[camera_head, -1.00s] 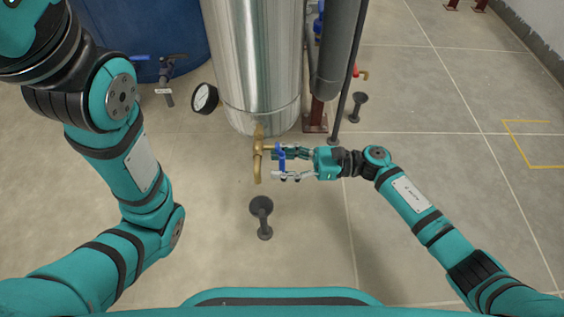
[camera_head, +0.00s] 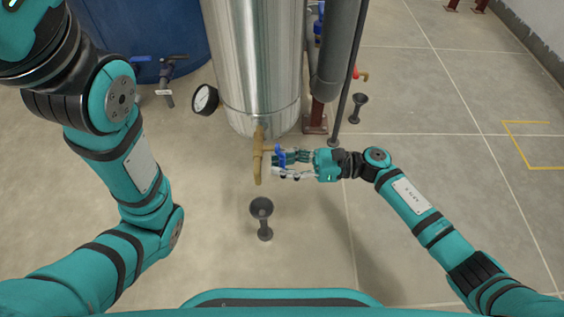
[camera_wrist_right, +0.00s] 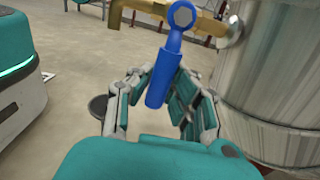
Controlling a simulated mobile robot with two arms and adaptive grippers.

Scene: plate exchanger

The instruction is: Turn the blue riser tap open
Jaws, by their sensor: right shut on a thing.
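The blue tap handle (camera_head: 280,157) sits on a brass tap (camera_head: 257,160) at the foot of a shiny metal cylinder (camera_head: 250,70) in the head view. In the right wrist view, the blue handle (camera_wrist_right: 162,70) hangs down at a slight tilt from its hex nut on the brass pipe (camera_wrist_right: 140,8). My right gripper (camera_head: 290,165) is shut on the handle, whose lower part lies between the fingers (camera_wrist_right: 160,100). My left arm (camera_head: 140,165) shows at the left, but its gripper is outside the head view.
A dark funnel drain (camera_head: 262,208) stands on the floor below the tap. A round gauge (camera_head: 205,98) and a blue tank (camera_head: 135,35) with a dark-handled valve (camera_head: 168,75) are at the left. A grey pipe (camera_head: 338,45) and a thin dark pole (camera_head: 348,75) stand at the right. The right floor is mostly clear.

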